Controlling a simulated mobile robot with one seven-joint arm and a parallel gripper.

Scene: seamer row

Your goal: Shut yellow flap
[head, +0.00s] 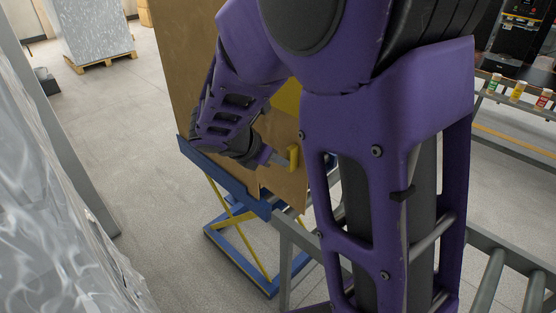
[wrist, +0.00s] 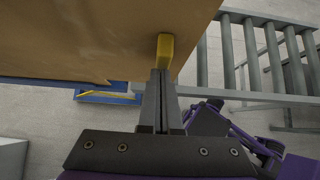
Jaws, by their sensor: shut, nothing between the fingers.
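A tall tan board-like body (head: 185,75) stands on a blue lift table. A small yellow handle-like block (head: 293,157) sticks out from its lower tan panel (head: 285,185). A patch of yellow surface (head: 287,97) shows above that panel, mostly hidden by my arm; I cannot tell if it is the flap or how far it is open. My gripper (head: 280,160) is shut and empty, its tips at the yellow block. In the wrist view the shut fingertips (wrist: 160,73) point at the block (wrist: 165,50), very close; I cannot tell if they touch.
The blue lift table (head: 228,180) has yellow crossed legs. A roller conveyor (wrist: 265,55) runs beside the panel. Cans (head: 517,91) stand on a rack at the right. A wrapped pallet load (head: 95,30) stands far back.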

